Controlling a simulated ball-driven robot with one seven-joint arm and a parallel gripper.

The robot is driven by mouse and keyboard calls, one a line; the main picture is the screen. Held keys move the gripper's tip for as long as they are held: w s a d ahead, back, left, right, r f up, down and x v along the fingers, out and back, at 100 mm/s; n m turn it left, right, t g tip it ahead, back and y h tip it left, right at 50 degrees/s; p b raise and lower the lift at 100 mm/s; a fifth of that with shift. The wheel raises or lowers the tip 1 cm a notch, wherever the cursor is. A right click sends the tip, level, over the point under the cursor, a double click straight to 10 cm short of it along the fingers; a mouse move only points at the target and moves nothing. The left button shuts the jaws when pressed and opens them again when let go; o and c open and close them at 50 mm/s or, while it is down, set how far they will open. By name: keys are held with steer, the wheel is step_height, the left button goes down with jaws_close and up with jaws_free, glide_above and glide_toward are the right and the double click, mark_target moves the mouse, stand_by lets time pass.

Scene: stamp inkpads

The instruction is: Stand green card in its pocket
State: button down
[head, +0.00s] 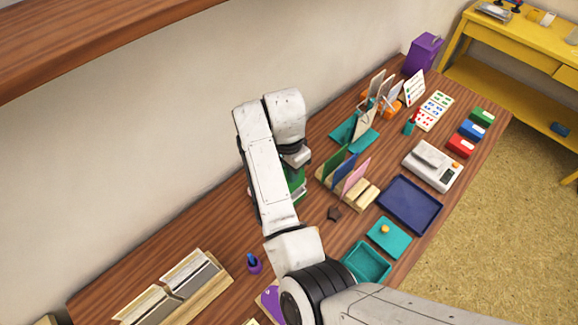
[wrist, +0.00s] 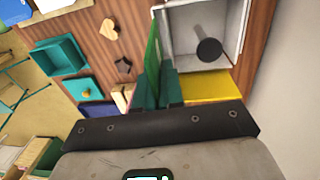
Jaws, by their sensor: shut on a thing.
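My gripper (wrist: 158,88) is shut on a thin green card (wrist: 152,52), which stands on edge between the dark green fingers. In the head view my gripper (head: 296,160) is largely behind my arm, and green shows just below it (head: 297,184). To its right, a wooden rack (head: 328,181) holds upright cards: a dark green one (head: 335,163), a blue one (head: 344,168) and a pink one (head: 356,176). In the wrist view only part of the rack (wrist: 128,90) shows. I cannot tell which pocket belongs to the held card.
A pale box (wrist: 178,40) with a dark-topped cylinder (wrist: 208,49) is beside the held card. A yellow thing (wrist: 212,87) lies near it. A dark pentagon (head: 334,214) is in front of the rack. A navy tray (head: 410,204) and a teal box (head: 366,262) lie nearer the front edge.

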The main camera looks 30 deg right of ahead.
steer(key=shift+p, duration=0.3)
steer(key=shift+f+b, duration=1.7)
steer(key=shift+f, duration=1.65)
steer(key=c, duration=1.2)
jaws_free()
steer(key=shift+r, duration=0.1)
steer(key=shift+r+p, duration=2.1)
steer(key=shift+p, duration=0.2)
steer(key=shift+r, duration=0.85)
